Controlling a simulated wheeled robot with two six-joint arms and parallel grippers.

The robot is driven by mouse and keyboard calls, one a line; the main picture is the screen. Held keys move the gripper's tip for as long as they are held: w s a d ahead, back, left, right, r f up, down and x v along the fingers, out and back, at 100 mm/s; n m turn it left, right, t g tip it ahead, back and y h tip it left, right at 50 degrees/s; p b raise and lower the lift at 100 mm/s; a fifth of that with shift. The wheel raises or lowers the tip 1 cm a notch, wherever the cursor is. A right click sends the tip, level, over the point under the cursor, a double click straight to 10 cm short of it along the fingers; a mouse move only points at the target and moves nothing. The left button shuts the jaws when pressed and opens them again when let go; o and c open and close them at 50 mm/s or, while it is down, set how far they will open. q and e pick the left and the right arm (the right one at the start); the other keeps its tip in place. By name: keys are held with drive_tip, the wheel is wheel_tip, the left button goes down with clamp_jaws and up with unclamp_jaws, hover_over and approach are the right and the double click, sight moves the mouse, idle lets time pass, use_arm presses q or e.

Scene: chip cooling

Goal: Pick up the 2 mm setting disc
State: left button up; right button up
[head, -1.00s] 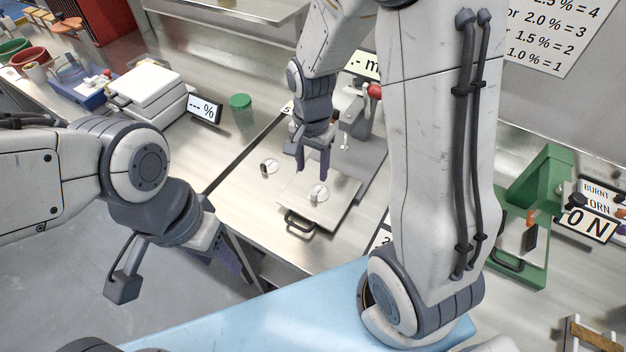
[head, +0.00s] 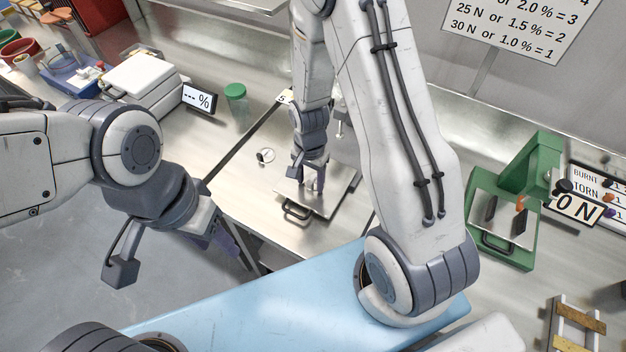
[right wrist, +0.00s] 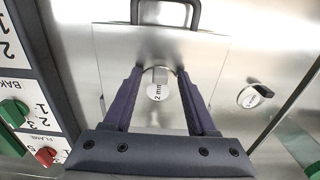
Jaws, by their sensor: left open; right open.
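The 2 mm setting disc (right wrist: 157,92) is a small round white-faced disc with a grey grip block, lying on a square metal plate (right wrist: 110,62). In the right wrist view my right gripper (right wrist: 160,74) is open, with one finger on each side of the disc's grip block. Whether the fingers touch it cannot be told. In the head view my right gripper (head: 314,182) is low over the plate (head: 338,192) and hides the disc. My left gripper (head: 216,238) is open and empty, off the counter's front edge at the left.
A second disc (right wrist: 254,96) lies on the counter beside the plate, also in the head view (head: 265,156). The plate has a dark handle (right wrist: 165,12). A panel with green and red knobs (right wrist: 46,155) stands close by. A green press (head: 520,205) is at the right.

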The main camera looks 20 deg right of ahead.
clamp_jaws()
drive_tip(key=shift+r, duration=0.15)
